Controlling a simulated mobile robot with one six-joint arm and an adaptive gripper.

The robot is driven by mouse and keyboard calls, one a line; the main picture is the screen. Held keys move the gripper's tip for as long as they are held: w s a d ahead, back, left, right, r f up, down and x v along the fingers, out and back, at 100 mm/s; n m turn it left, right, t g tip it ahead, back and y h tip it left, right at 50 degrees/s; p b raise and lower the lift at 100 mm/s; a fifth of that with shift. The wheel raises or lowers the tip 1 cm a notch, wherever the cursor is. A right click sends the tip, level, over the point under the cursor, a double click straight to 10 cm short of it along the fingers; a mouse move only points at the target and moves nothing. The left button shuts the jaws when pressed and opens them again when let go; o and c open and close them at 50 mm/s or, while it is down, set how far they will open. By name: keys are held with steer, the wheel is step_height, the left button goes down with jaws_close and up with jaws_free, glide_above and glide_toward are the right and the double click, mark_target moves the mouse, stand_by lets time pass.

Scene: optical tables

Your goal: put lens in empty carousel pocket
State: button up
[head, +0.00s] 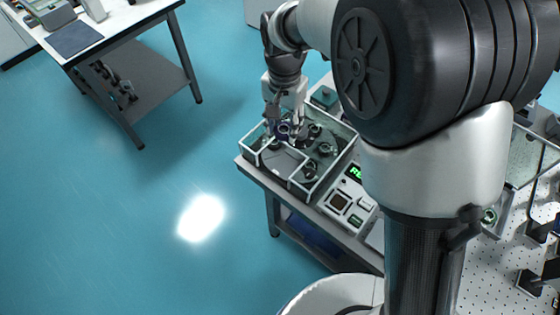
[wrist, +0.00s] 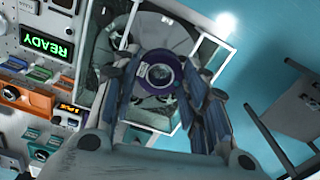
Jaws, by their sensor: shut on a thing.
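My gripper (head: 286,122) reaches down over the carousel case at the table's left end. In the wrist view my gripper (wrist: 163,90) is shut on the lens (wrist: 159,74), a round glass in a dark purple mount. The lens (head: 283,130) shows small between the fingers in the head view. The carousel (head: 290,158) is a dark disc inside a clear-walled case with a pale rim; it also shows behind the lens in the wrist view (wrist: 186,38). Several round holders stand on it, one being a ringed holder (head: 325,149). The fingers and lens hide part of the carousel, and I cannot tell which pocket is empty.
The case's pale rim (head: 275,176) stands up around the carousel. A panel with a green READY display (wrist: 47,42) and several coloured switches lies beside it. Another table (head: 120,28) stands at the upper left, with open blue floor between.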

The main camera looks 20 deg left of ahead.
mark_target(283, 165)
step_height(283, 165, down, 15)
steer(key=b, duration=0.4)
steer(key=shift+f, duration=0.2)
steer(key=shift+f, duration=0.15)
steer(key=o, duration=1)
steer(key=shift+o, duration=0.2)
